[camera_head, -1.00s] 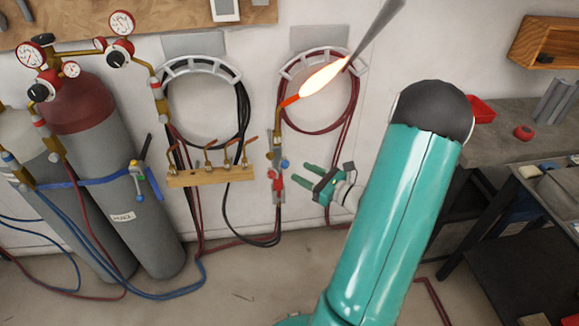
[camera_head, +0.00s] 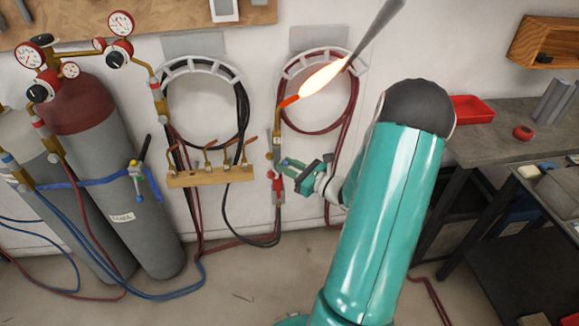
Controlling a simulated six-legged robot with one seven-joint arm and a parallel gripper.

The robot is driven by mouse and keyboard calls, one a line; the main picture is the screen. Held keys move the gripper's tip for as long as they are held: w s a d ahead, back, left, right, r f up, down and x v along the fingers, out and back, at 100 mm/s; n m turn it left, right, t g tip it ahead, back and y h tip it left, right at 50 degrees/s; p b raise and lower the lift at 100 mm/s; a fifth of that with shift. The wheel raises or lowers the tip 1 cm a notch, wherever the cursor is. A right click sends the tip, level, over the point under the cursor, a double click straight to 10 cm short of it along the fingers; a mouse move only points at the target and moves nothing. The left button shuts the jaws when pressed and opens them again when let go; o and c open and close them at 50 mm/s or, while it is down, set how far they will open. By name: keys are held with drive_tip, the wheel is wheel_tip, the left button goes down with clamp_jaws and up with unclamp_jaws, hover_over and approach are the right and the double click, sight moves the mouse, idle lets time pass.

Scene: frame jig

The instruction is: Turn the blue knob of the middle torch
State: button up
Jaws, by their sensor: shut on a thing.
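The lit torch (camera_head: 277,148) stands upright against the wall, with a brass neck, a glowing tip and a bright flame (camera_head: 325,75) pointing up and to the right. Its blue knob (camera_head: 284,162) is on the right side of the body and is mostly covered by my gripper. A red knob (camera_head: 277,184) sits lower on the same torch. My teal gripper (camera_head: 287,169) reaches in from the right, with its fingers shut on the blue knob. The exact finger contact is small and hard to see.
A wooden rack (camera_head: 210,176) with several brass nozzles is left of the torch. Coiled hoses hang on wall hooks behind. Gas cylinders (camera_head: 100,150) stand at the left. A grey workbench (camera_head: 500,135) is at the right. The flame is above my gripper.

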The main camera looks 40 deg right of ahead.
drive_tip(key=shift+n, duration=2.1)
drive_tip(key=o, duration=1)
drive_tip(key=shift+s, duration=0.15)
drive_tip(key=s, duration=0.4)
drive_tip(key=s+d, duration=0.1)
drive_tip(key=s, duration=0.4)
drive_tip(key=s+d, duration=0.1)
drive_tip(key=s, duration=0.3)
drive_tip(key=shift+s+d, duration=0.2)
drive_tip(key=shift+d, duration=0.05)
